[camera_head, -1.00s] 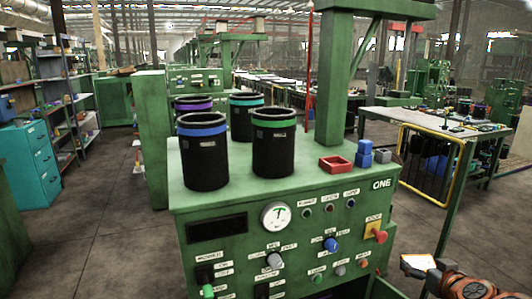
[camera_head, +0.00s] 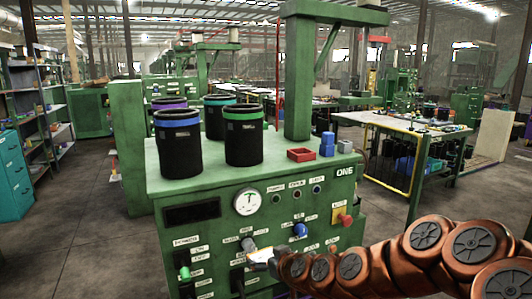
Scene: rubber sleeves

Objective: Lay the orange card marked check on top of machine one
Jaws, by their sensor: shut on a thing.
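Machine one (camera_head: 310,176) is the green cabinet in the middle, with "ONE" on its front, a gauge, knobs and buttons. My copper-coloured arm reaches in from the lower right. My gripper (camera_head: 274,262) is at its end, small and partly hidden, in front of the control panel and below the level of the top. It is shut on a small pale piece with an orange edge, which looks like the orange card (camera_head: 261,254). I cannot read any mark on it. The gripper covers part of the lower panel.
Black sleeves with blue (camera_head: 178,143) and green (camera_head: 243,135) bands stand on the left of the top, others behind. A red tray (camera_head: 301,155) and blue blocks (camera_head: 327,145) sit at the right, near a green column (camera_head: 298,80). The top's front strip is clear.

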